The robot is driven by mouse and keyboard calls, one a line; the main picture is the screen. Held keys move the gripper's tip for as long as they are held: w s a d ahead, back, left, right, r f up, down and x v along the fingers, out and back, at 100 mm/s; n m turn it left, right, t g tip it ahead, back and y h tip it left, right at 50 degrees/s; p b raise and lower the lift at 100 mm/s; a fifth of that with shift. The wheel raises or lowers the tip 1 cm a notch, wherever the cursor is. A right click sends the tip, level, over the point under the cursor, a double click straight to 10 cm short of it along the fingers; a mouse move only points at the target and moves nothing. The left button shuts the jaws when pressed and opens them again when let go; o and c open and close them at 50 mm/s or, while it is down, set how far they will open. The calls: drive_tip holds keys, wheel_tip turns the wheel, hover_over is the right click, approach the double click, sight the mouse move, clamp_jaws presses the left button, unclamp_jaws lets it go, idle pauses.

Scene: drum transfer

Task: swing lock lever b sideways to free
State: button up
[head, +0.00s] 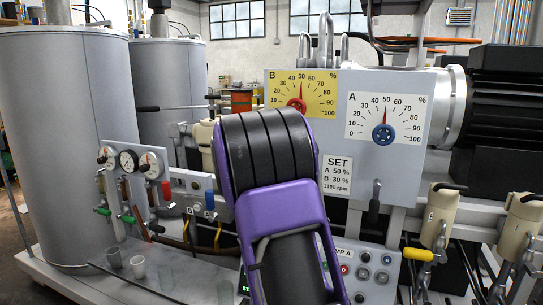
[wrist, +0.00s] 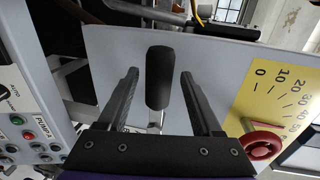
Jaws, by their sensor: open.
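A black lever handle (wrist: 160,75) on a silver stem (wrist: 155,117) stands out from the grey panel in the wrist view, beside the yellow B dial (wrist: 268,110); I take it as lock lever b. The open fingers of my gripper (wrist: 160,72) lie on either side of it, with a gap on both sides. No contact shows. In the head view my purple arm hides the gripper and this lever. The B dial (head: 291,84) shows there above my arm, its pointer near 50. A similar lever (head: 375,203) hangs below the white A dial (head: 362,119).
A red knob (wrist: 262,146) sits on the B dial, right of my gripper. A control box with buttons (wrist: 28,135) is at the left. In the head view, beige-handled valves (head: 441,214) stand at the right, a gauge block (head: 130,172) and grey tank (head: 62,130) at the left.

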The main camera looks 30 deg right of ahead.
drive_tip(key=p+v, duration=0.1)
drive_tip(key=v, duration=1.6)
drive_tip(key=shift+a, duration=0.2)
drive_tip(key=shift+s+r, duration=0.15)
